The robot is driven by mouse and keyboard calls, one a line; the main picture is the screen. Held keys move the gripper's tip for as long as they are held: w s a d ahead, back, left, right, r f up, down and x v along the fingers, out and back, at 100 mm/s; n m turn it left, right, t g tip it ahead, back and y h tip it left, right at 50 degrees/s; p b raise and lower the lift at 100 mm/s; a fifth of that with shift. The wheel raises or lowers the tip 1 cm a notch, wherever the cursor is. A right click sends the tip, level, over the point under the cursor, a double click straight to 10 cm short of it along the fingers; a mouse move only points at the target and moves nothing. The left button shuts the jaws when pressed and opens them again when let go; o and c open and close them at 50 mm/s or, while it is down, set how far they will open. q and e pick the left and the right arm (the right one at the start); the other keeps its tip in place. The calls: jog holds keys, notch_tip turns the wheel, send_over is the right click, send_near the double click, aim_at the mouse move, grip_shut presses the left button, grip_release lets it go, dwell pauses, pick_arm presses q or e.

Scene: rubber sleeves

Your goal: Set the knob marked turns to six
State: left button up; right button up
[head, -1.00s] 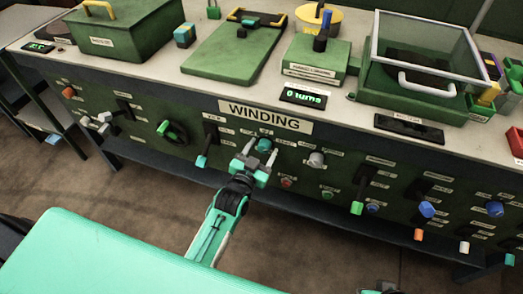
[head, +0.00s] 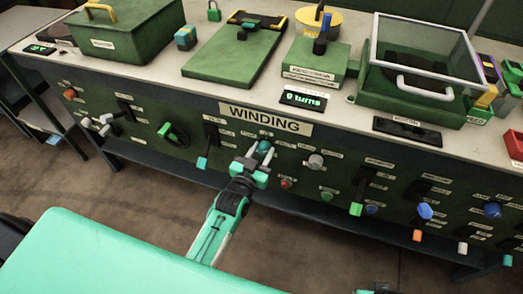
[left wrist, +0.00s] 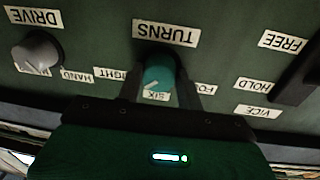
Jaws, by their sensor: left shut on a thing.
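The teal turns knob (head: 265,145) is on the front panel under the WINDING sign. In the left wrist view the knob (left wrist: 158,73) sits by the upside-down TURNS label (left wrist: 165,33). My left gripper (head: 259,155) is shut on the knob, one finger on each side. The SIX label (left wrist: 156,96) is close to the knob, between a part-hidden EIGHT label and a part-hidden FOUR label. A pale mark shows on the knob near SIX; its exact direction is unclear. A small part of what may be my right gripper (head: 378,290) shows at the bottom edge.
A green display (head: 303,98) above reads 0 turns. The grey drive knob (head: 316,160) is right of the turns knob, and a lever (head: 203,162) with a teal end is left. A red button (head: 286,183) is just below.

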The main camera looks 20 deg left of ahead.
pick_arm(q)
jog(key=n+p, duration=0.2)
jog(key=n, duration=0.2)
jog(key=shift+r, duration=0.1)
jog(key=n+p, duration=0.1)
jog(key=n, duration=0.2)
jog(key=shift+n+t+y, duration=0.3)
jog(key=shift+n+t, duration=0.1)
jog(key=shift+n, duration=0.8)
pick_arm(e)
notch_tip(320, 180, down, 8)
jog(key=g, duration=0.1)
jog(key=shift+s, duration=0.2)
jog(key=shift+f, duration=0.1)
pick_arm(q)
jog(key=o, duration=1)
jog(key=shift+f, duration=0.2)
